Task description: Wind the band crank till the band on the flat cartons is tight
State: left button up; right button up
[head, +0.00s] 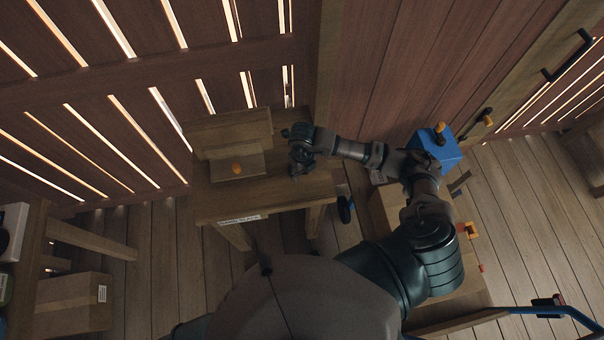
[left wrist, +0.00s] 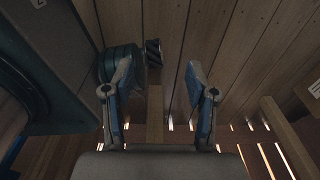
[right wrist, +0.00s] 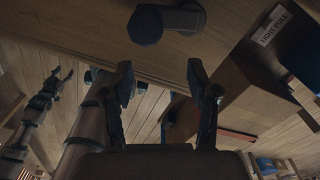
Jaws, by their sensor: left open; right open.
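In the right wrist view a dark crank-like part (right wrist: 184,19) with a round knob is on a wooden face, just above and beyond my fingertips. My right gripper (right wrist: 160,78) is open and empty, apart from it. In the head view my right gripper (head: 300,160) is over the right part of the wooden bench (head: 275,196). A brown carton-like stack (head: 232,127) stands at the back of the bench. I cannot make out the band. My left gripper (left wrist: 160,92) is open and empty in its wrist view, and hidden in the head view.
A blue box (head: 450,156) with an orange-topped knob stands right of the bench, behind my right arm. A dark oval part (head: 345,210) is beside the bench's right end. A brown carton (head: 73,303) is at lower left.

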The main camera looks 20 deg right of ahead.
pick_arm(q)
jog(key=shift+w+d, duration=0.1)
jog(key=shift+d, duration=0.05)
pick_arm(e)
notch_tip(320, 180, up, 8)
jog(key=shift+d, duration=0.45)
